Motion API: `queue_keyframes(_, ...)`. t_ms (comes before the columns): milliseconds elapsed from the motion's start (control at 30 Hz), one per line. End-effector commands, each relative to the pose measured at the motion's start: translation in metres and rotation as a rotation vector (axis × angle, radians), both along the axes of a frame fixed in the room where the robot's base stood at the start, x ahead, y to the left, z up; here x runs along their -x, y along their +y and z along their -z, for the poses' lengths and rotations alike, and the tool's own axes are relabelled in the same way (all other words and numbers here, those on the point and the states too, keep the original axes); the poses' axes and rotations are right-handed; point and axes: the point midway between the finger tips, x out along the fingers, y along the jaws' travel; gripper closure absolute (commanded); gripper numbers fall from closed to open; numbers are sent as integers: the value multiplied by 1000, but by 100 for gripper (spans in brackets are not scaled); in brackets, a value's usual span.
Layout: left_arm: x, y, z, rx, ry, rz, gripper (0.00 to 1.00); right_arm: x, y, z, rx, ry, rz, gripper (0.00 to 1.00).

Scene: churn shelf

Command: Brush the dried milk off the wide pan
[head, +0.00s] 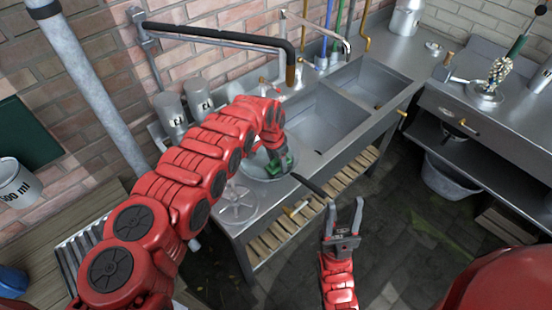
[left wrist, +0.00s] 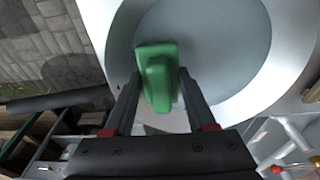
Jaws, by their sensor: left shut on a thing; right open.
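The wide pan (head: 252,170) sits on the steel counter left of the sinks. In the left wrist view its pale rim (left wrist: 285,70) and grey-blue inside (left wrist: 225,45) fill the upper right. My left gripper (head: 277,160) is over the pan, shut on a green brush (left wrist: 157,75). The brush also shows in the head view (head: 284,166). Its lower side is hidden, so I cannot tell whether it touches the pan. I cannot make out dried milk clearly. My right gripper (head: 343,215) is open and empty, in front of the counter.
A round drain plate (head: 237,205) is just left of the pan. A double sink (head: 330,115) lies to its right, with a black-wrapped pipe (head: 215,36) above. Grey cans (head: 171,115) stand behind. A slatted shelf (head: 285,228) runs below the counter. The floor near my right gripper looks clear.

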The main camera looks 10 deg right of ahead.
Motion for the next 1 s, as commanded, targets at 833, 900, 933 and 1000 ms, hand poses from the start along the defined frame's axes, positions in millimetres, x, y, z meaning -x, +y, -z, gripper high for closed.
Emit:
queue_keyframes(833, 0, 0, -60, 0, 1, 0, 100, 0, 0, -41, 0, 0, 0, 50)
queue_keyframes(900, 0, 0, -60, 1, 1, 0, 100, 0, 0, -40, 0, 0, 0, 50)
queue_keyframes(933, 0, 0, -60, 0, 1, 0, 100, 0, 0, -40, 0, 0, 0, 50)
queue_keyframes(1000, 0, 0, -60, 1, 1, 0, 100, 0, 0, -41, 0, 0, 0, 50)
